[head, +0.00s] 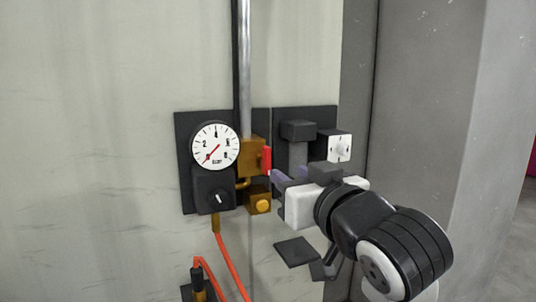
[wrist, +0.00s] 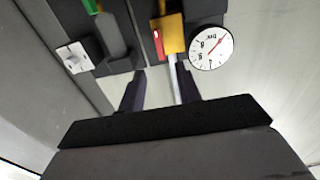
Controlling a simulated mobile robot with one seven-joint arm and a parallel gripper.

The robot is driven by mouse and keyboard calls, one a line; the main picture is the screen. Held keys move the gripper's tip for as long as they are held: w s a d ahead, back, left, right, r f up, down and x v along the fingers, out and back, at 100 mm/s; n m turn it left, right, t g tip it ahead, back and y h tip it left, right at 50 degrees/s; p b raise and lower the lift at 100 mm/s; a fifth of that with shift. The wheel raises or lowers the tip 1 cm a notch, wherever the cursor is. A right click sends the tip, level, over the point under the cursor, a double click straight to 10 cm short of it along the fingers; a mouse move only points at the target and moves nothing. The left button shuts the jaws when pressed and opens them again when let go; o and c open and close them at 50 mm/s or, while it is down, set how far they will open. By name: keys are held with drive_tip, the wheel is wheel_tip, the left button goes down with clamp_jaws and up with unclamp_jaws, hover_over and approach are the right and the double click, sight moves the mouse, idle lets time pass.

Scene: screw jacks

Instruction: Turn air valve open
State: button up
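The air valve is a brass body (head: 253,152) on the wall panel, below a vertical metal pipe, with a red handle (head: 266,160) on its right side. The handle stands upright in the head view. In the wrist view the red handle (wrist: 159,44) shows beside the yellow valve body (wrist: 173,35). My gripper (head: 276,176) is just right of and below the handle. The wrist view shows my gripper (wrist: 160,75) with its two dark fingers apart and nothing between them. The handle appears beyond the fingertips. Contact cannot be told from these views.
A round pressure gauge (head: 215,146) is left of the valve, above a black knob (head: 218,198). A brass block with an orange button (head: 263,206) sits below. A white switch box (head: 340,147) is to the right. An orange hose (head: 231,262) hangs below; a grey column (head: 425,100) stands right.

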sight(269, 159)
drive_tip(key=p+x, duration=0.2)
drive_tip(key=x, duration=0.8)
drive_tip(key=shift+p, duration=0.4)
drive_tip(key=shift+c, duration=0.2)
clamp_jaws()
